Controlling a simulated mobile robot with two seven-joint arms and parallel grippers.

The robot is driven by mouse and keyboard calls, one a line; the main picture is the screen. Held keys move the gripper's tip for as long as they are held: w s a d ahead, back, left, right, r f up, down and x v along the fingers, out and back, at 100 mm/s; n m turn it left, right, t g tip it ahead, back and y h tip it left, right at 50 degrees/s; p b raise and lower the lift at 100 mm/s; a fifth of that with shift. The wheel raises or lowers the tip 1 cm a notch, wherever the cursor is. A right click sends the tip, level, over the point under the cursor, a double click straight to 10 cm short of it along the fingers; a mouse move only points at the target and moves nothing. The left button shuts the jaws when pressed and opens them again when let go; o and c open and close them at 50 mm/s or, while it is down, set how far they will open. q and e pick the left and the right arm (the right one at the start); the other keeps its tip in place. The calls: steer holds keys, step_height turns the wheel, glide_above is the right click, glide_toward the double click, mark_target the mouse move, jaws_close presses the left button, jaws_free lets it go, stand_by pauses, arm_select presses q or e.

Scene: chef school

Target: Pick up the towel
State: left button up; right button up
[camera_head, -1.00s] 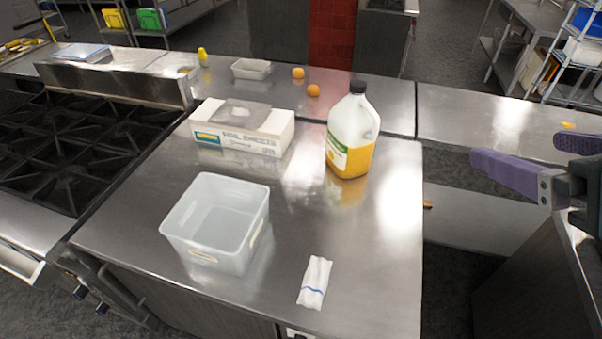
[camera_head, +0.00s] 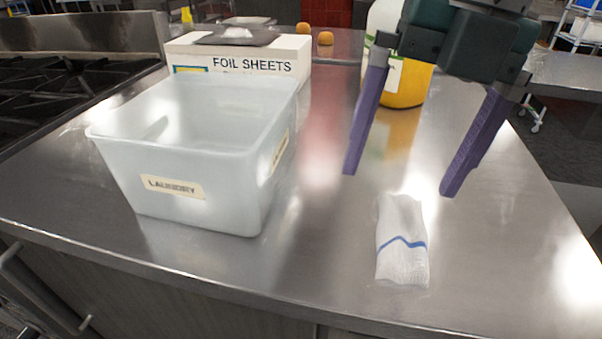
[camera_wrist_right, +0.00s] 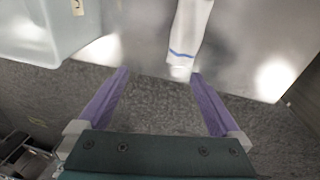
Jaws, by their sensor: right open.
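The towel (camera_head: 402,240) is white with a blue stripe and lies folded on the steel counter near its front edge. It also shows in the right wrist view (camera_wrist_right: 190,30), beyond the fingertips and between their lines. My right gripper (camera_head: 398,184) has two purple fingers spread wide, with nothing between them. In the head view its fingertips hang just behind and above the towel, apart from it. The same gripper (camera_wrist_right: 160,72) shows open in the wrist view. My left gripper is not in view.
A translucent bin (camera_head: 190,165) labelled laundry stands left of the towel. A foil sheets box (camera_head: 290,62) and a jug with orange liquid (camera_head: 405,88) stand behind. A stove (camera_head: 70,65) is at the left. The counter right of the towel is clear.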

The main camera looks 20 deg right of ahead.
mark_target(407, 219)
steer(key=d, duration=0.1)
steer(key=d+f+h, duration=0.1)
steer(key=d, duration=0.1)
steer(key=shift+w+d+f+m+h, duration=0.2)
steer(key=shift+w+f+m+h, duration=0.15)
steer(key=shift+w+m+h, duration=0.05)
step_height(407, 219, down, 3)
steer(key=shift+s+d+f, duration=0.1)
steer(key=shift+f, duration=0.05)
steer(key=f, duration=0.4)
steer(key=w+f, duration=0.1)
steer(key=shift+f, duration=0.4)
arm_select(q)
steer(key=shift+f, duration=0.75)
arm_select(e)
steer(key=shift+c, duration=0.2)
steer(key=c, duration=1.3)
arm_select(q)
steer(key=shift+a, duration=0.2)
arm_select(e)
steer(key=shift+r, duration=0.1)
arm_select(q)
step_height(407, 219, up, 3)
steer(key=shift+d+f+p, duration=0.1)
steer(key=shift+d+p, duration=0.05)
steer(key=shift+p, duration=1.1)
arm_select(e)
step_height(407, 219, up, 20)
steer(key=shift+f, duration=0.1)
